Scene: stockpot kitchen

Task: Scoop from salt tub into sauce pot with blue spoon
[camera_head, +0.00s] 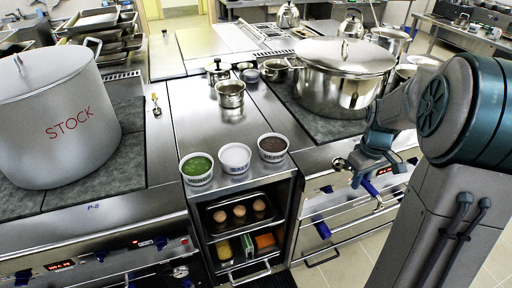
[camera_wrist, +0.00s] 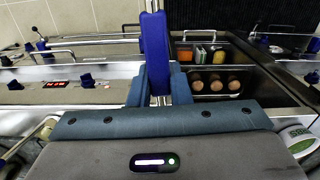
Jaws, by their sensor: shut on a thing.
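My gripper (camera_head: 374,165) is at the right, in front of the right cooking range and apart from the tubs. It is shut on the blue spoon (camera_wrist: 155,48), whose blue handle stands between the fingers in the wrist view; the spoon's bowl is not clearly seen. The salt tub (camera_head: 235,168), white with white contents, is the middle of three tubs on the steel counter, left of my gripper. The small steel pot (camera_head: 230,100), which looks like the sauce pot, stands behind the tubs on the same counter.
A green-filled tub (camera_head: 196,177) and a dark-filled tub (camera_head: 272,155) flank the salt tub. A large lidded steel pot (camera_head: 343,85) stands behind my arm. The STOCK pot (camera_head: 60,120) is at left. An open shelf with eggs (camera_head: 239,211) is below. Counter between tubs and small pot is clear.

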